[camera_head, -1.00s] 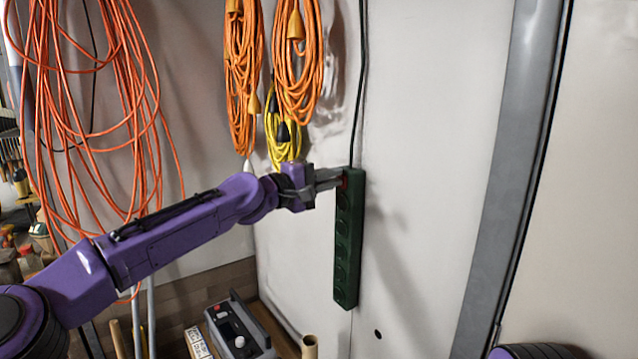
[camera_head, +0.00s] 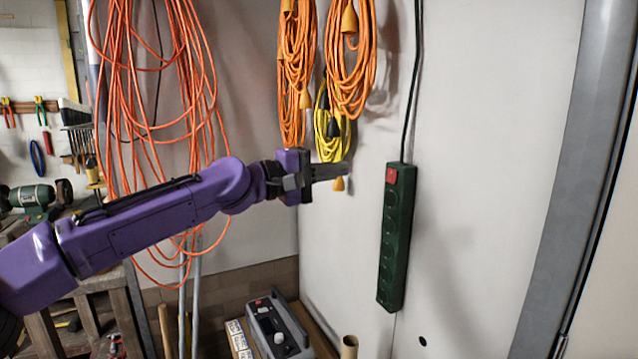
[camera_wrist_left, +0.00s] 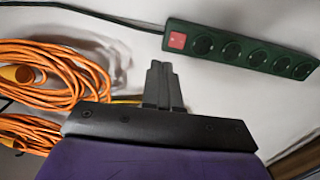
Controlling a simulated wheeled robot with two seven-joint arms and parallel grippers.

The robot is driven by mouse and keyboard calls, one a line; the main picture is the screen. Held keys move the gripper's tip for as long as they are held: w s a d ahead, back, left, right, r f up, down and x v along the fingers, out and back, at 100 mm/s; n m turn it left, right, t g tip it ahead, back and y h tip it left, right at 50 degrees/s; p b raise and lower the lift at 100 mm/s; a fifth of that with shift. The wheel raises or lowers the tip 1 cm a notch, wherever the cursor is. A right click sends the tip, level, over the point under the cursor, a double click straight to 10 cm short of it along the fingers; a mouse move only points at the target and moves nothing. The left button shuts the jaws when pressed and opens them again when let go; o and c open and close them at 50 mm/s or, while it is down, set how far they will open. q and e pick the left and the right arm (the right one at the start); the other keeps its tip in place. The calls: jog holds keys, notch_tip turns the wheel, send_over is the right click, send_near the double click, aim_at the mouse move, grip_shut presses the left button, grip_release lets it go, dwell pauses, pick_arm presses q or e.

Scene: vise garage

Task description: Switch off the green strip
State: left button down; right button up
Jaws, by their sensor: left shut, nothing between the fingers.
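The green strip (camera_head: 395,245) hangs upright on the white wall, with several sockets in a column and a black cable from its top. Its red switch (camera_head: 392,176) is at the upper end and in plain view. In the left wrist view the strip (camera_wrist_left: 243,50) lies across the upper right, with the red switch (camera_wrist_left: 177,40) at its left end. My left gripper (camera_head: 347,170) is shut and empty, to the left of the switch and apart from it. In the wrist view its closed fingers (camera_wrist_left: 160,70) point toward the wall below the switch. My right gripper is not in view.
Orange cords (camera_head: 297,75) and a yellow cord (camera_head: 331,125) hang left of the strip. A larger orange cable (camera_head: 165,60) hangs farther left, behind my left arm. A grey device (camera_head: 277,330) stands low, near a cardboard tube (camera_head: 349,346). The wall around the strip is clear.

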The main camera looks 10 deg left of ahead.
pick_arm(q)
jog(key=v, duration=0.3)
jog(key=shift+r, duration=0.2)
jog(key=shift+w, duration=0.1)
